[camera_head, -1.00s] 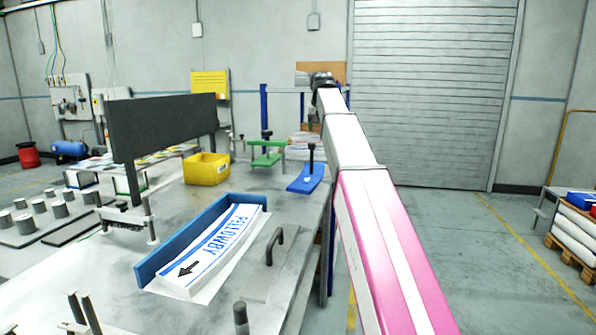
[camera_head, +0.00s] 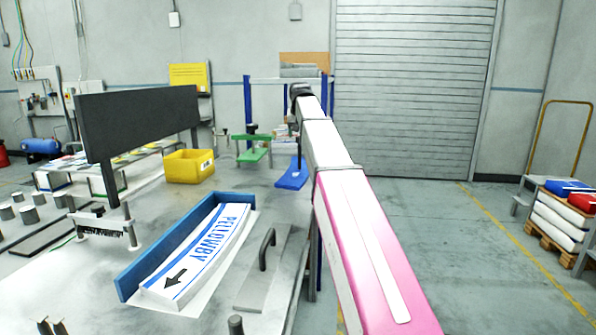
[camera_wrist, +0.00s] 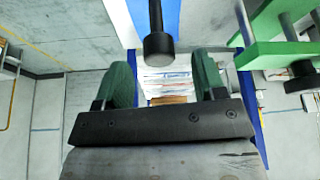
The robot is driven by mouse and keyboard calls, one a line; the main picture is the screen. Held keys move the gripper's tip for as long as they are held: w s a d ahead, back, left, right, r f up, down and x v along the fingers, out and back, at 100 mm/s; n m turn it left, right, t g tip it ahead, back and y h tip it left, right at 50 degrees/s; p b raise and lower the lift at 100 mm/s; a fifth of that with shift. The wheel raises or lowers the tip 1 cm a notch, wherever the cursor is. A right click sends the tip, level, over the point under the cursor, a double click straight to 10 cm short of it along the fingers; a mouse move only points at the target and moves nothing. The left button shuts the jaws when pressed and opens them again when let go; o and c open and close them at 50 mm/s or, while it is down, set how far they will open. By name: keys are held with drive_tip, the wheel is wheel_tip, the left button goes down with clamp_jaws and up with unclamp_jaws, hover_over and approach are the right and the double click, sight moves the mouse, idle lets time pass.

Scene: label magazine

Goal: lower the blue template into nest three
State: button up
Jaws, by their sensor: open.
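The blue template (camera_head: 291,174) lies at the far right edge of the bench in the head view. In the wrist view, the blue template (camera_wrist: 140,14) shows at the top, with a dark round-ended knob (camera_wrist: 158,45) standing from it. My gripper (camera_wrist: 163,68) is open, with its two green fingers apart. The knob appears in the gap between them; I see no contact. In the head view my arm's end is by the template and the fingers cannot be made out. I cannot tell which place is nest three.
A green template (camera_head: 252,148) with a post is close beside the blue one; it also shows in the wrist view (camera_wrist: 275,55). A yellow bin (camera_head: 189,167), a dark upright panel (camera_head: 140,124) and a blue-walled label stack (camera_head: 195,255) stand on the bench. Open floor lies right.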

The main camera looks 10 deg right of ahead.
sight(299, 138)
drive_tip(key=x, duration=0.3)
drive_tip(key=shift+w+f, duration=0.15)
clamp_jaws()
